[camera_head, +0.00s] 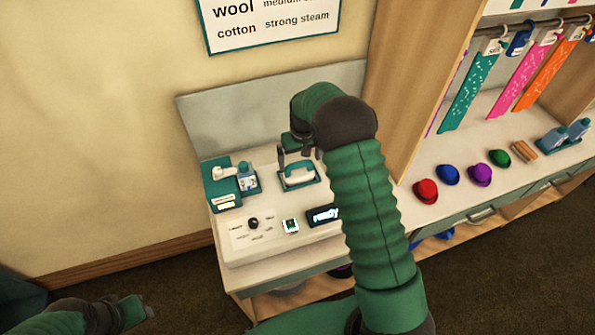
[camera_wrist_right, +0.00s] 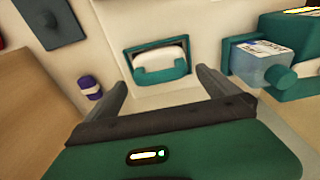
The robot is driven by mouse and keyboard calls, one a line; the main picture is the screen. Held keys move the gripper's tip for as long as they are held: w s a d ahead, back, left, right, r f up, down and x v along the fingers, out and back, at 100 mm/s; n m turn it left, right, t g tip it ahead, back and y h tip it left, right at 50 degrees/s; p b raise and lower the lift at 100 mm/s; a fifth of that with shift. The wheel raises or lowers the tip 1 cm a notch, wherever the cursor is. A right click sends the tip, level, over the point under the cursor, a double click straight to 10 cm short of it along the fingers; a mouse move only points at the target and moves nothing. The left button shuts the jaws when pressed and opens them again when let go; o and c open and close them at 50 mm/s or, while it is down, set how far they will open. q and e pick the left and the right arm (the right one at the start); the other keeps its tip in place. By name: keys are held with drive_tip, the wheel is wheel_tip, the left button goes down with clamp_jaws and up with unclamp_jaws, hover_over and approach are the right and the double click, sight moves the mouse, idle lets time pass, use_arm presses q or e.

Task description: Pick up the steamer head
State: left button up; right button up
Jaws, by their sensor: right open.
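The steamer head (camera_head: 299,174), white with a teal part, sits in a teal-rimmed holder on the white counter unit. It also shows in the right wrist view (camera_wrist_right: 160,62), ahead of the fingers. My right gripper (camera_head: 295,154) is open above and just behind it, fingers pointing down. In the right wrist view its two fingers (camera_wrist_right: 161,85) stand apart, with nothing between them. I cannot tell whether they touch the holder. My left gripper (camera_head: 138,311) is low at the bottom left, away from the counter; its jaws are too unclear to read.
A teal box (camera_head: 222,190) and a clear bottle with a teal cap (camera_wrist_right: 258,65) stand beside the holder. A control panel with a knob (camera_head: 253,223) and a "ready" display (camera_head: 323,214) lies in front. A wooden partition (camera_head: 408,90) and shelf with small hats (camera_head: 426,191) are right.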

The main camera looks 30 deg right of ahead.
sight(299, 162)
drive_tip(key=f, duration=0.1)
drive_tip(key=f+p, duration=0.1)
drive_tip(key=f, duration=0.1)
drive_tip(key=w+f, duration=0.1)
drive_tip(key=shift+d+f+p, duration=0.3)
drive_tip(key=shift+f+p, duration=0.05)
drive_tip(key=shift+p, duration=0.05)
drive_tip(key=shift+w+f, duration=0.1)
drive_tip(key=shift+f, duration=0.05)
drive_tip(key=shift+a, duration=0.1)
drive_tip(key=shift+c, duration=0.4)
drive_tip(key=shift+c, duration=1.1)
drive_tip(key=c, duration=1.5)
